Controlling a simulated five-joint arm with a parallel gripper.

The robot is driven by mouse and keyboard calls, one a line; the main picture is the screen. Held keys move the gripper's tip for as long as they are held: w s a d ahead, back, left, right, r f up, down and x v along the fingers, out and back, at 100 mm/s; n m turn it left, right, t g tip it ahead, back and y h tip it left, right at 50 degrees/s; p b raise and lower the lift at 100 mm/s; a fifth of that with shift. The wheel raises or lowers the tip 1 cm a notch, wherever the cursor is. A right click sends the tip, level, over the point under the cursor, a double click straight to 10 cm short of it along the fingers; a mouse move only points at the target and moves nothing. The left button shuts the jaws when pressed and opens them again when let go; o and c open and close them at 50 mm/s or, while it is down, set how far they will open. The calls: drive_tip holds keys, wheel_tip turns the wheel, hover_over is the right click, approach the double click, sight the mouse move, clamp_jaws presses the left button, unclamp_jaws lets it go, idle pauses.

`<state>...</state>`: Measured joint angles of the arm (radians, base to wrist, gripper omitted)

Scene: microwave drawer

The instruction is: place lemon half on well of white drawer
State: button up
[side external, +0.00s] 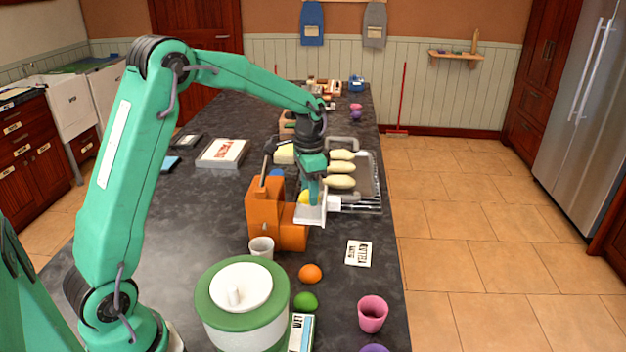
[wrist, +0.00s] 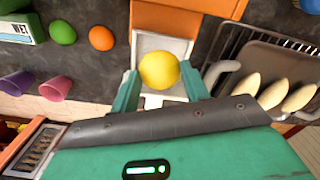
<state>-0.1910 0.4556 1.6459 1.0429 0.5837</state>
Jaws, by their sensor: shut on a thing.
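The lemon half (wrist: 159,70) is yellow and round-looking in the wrist view, between the two green fingers of my gripper (wrist: 160,82). My gripper (side external: 311,196) is shut on it. In the side view only a small yellow part of the lemon half (side external: 303,197) shows beside the fingers. The white drawer (side external: 312,215) sticks out of the orange microwave-like body (side external: 268,215). In the wrist view the drawer's well (wrist: 150,43) lies under and behind the lemon half. The lemon hides part of the well, and I cannot tell whether it touches the floor of the well.
A dish rack (side external: 370,180) with pale oblong items stands just behind the drawer. A white cup (side external: 261,247), an orange (side external: 310,273), a lime (side external: 305,301), a pink cup (side external: 372,314) and a green-and-white pot (side external: 242,312) stand nearer.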

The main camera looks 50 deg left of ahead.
drive_tip(key=shift+f, duration=1.15)
drive_tip(key=shift+f, duration=0.65)
drive_tip(key=o, duration=1)
drive_tip(key=shift+c, duration=0.2)
drive_tip(key=shift+o, duration=0.5)
wheel_tip(320, 180, up, 13)
drive_tip(key=shift+r, duration=0.2)
